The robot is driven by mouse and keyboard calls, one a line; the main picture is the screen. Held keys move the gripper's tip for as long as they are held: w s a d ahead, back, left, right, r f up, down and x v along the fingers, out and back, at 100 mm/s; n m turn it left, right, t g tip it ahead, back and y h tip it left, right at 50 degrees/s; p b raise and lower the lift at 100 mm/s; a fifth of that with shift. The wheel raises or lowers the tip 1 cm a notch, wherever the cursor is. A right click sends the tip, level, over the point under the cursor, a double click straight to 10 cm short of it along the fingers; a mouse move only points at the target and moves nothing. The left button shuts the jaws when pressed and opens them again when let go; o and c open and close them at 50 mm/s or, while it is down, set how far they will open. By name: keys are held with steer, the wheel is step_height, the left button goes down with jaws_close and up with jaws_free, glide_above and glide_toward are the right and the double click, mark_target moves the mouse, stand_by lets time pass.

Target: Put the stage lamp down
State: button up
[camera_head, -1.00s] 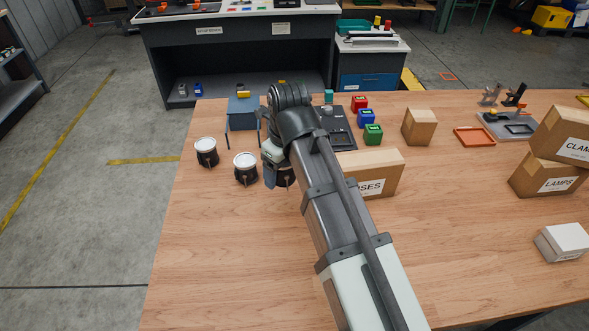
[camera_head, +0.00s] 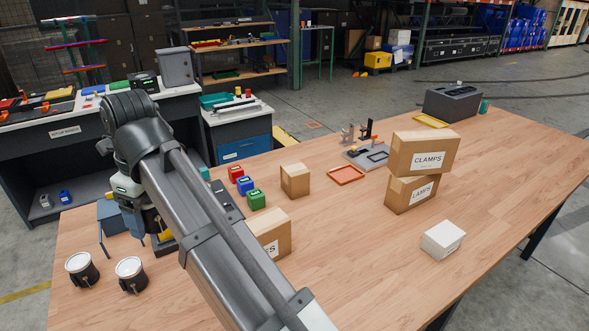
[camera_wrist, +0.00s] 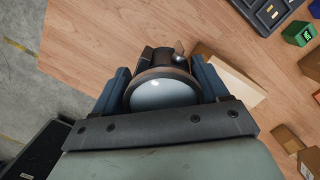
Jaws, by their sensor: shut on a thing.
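The stage lamp (camera_wrist: 163,94) shows in the wrist view as a dark round body with a pale glassy lens facing the camera. My gripper (camera_wrist: 163,84) is shut on it, one blue-grey finger on each side. In the head view my arm hides much of my gripper (camera_head: 132,212) at the table's left end, and the lamp is only partly visible there. I cannot tell how far the lamp is above the table. Two similar dark round things with white tops, one on the left (camera_head: 82,269) and one beside it (camera_head: 130,274), stand upright nearby.
A carton (camera_head: 274,236) lies right of my arm. Red (camera_head: 236,173), blue (camera_head: 245,186) and green (camera_head: 256,199) blocks stand further back. Stacked cartons (camera_head: 422,153) and a white box (camera_head: 443,240) are right. The front middle is bare wood.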

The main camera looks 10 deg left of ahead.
steer(key=w+r, duration=0.1)
steer(key=w, duration=1.3)
steer(key=m, duration=0.2)
glide_above(292, 168)
steer(key=shift+d+f, duration=0.15)
steer(key=shift+f, duration=3.75)
steer(key=shift+d+f, duration=0.15)
steer(key=shift+f, duration=3.75)
steer(key=o, duration=1.2)
steer(key=shift+f, duration=0.1)
